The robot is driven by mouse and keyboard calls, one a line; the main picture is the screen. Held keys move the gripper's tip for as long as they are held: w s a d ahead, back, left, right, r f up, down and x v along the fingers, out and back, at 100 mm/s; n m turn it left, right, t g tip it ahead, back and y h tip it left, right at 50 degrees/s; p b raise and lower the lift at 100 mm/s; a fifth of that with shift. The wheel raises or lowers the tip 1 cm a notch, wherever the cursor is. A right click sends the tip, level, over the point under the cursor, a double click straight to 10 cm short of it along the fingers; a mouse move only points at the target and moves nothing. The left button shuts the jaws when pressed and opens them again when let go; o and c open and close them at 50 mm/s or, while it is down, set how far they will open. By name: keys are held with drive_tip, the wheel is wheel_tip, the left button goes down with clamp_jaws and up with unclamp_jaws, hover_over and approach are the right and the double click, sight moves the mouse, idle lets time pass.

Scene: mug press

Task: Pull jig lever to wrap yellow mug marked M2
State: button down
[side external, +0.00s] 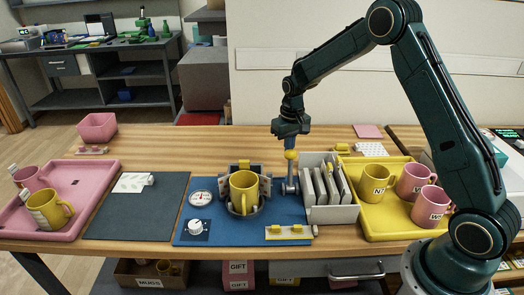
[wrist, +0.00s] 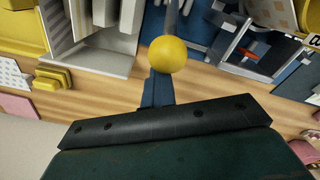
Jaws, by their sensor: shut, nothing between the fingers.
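A yellow mug (side external: 243,192) stands upright in the jig (side external: 265,188) on the blue base; no mark on it is readable. The jig lever (side external: 291,174) stands up at the jig's right side with a yellow ball knob (side external: 291,155) on top. My gripper (side external: 290,147) is shut and empty, pointing down just above the knob. In the wrist view the knob (wrist: 168,54) appears right beyond my blue fingers (wrist: 157,90); I cannot tell whether they touch.
A grey rack (side external: 328,190) with upright plates stands close right of the lever. A yellow tray (side external: 375,226) holds a yellow mug and two pink mugs. A pink tray (side external: 85,222) at left holds two mugs. A dial gauge (side external: 201,198) and white knob sit left of the jig.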

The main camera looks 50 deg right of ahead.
drive_tip(key=shift+g, duration=0.3)
drive_tip(key=shift+s+a+f, duration=0.2)
drive_tip(key=shift+s+a, duration=0.55)
drive_tip(key=shift+s+a+f, duration=0.25)
drive_tip(key=shift+s+a, duration=0.45)
drive_tip(key=shift+s+a+f, duration=0.2)
drive_tip(key=shift+s+a, duration=0.55)
drive_tip(key=shift+s+a+r, duration=0.1)
drive_tip(key=shift+s+a, duration=1.1)
drive_tip(key=shift+s, duration=0.05)
wheel_tip(320, 180, up, 7)
hover_over(290, 175)
drive_tip(key=s+a, duration=0.1)
drive_tip(key=s, duration=0.1)
drive_tip(key=shift+w+a, duration=0.2)
drive_tip(key=shift+r, duration=0.1)
